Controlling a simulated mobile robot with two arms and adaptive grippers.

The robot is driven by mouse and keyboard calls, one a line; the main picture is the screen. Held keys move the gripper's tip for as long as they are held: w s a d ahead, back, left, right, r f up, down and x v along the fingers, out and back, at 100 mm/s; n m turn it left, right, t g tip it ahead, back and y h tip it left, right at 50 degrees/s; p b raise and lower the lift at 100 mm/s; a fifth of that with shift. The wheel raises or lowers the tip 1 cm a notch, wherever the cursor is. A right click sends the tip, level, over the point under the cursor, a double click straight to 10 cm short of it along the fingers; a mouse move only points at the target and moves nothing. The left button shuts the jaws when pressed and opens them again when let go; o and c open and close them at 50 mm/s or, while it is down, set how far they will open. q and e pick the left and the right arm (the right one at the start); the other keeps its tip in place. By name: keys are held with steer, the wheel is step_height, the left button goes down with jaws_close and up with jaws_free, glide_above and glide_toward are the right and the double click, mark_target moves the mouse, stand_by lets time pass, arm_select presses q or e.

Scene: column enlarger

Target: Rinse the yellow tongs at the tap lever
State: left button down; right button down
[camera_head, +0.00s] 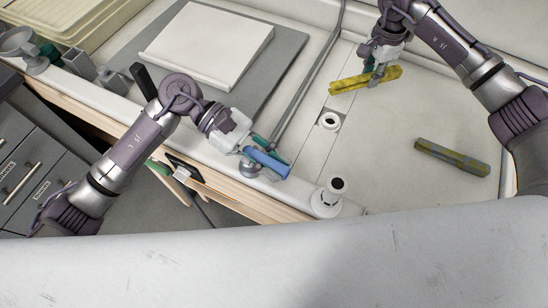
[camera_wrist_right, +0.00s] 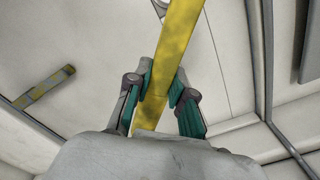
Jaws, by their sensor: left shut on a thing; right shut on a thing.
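The yellow tongs (camera_head: 350,84) are in my right gripper (camera_head: 377,74), held above the pale sink area at the upper right. In the right wrist view the tongs (camera_wrist_right: 180,45) run up between the teal fingertips (camera_wrist_right: 160,95), stained with darker patches. My left gripper (camera_head: 250,146) is shut on a blue handle (camera_head: 268,162), which looks like the tap lever, at the sink's near left edge. The handle's base is partly hidden by the gripper. I cannot tell whether water runs.
A grey-green bar with yellowish patches (camera_head: 452,157) lies on the sink floor; it also shows in the right wrist view (camera_wrist_right: 45,88). A grey pipe (camera_head: 312,80) slants beside the sink. A white fitting (camera_head: 331,196) stands near the front. A white board (camera_head: 208,45) lies left.

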arm_select(q)
steer(key=shift+s+a+m+g+y, duration=0.2)
steer(key=shift+m+g+y, duration=0.2)
steer(key=shift+m+g, duration=0.2)
steer(key=shift+s+a+m+g+y, duration=0.2)
steer(key=shift+m+g+y, duration=0.2)
steer(key=shift+m+g, duration=0.2)
steer(key=c, duration=1)
jaws_free()
steer(key=shift+o, duration=0.2)
steer(key=v, duration=1.2)
steer(key=shift+r, duration=0.1)
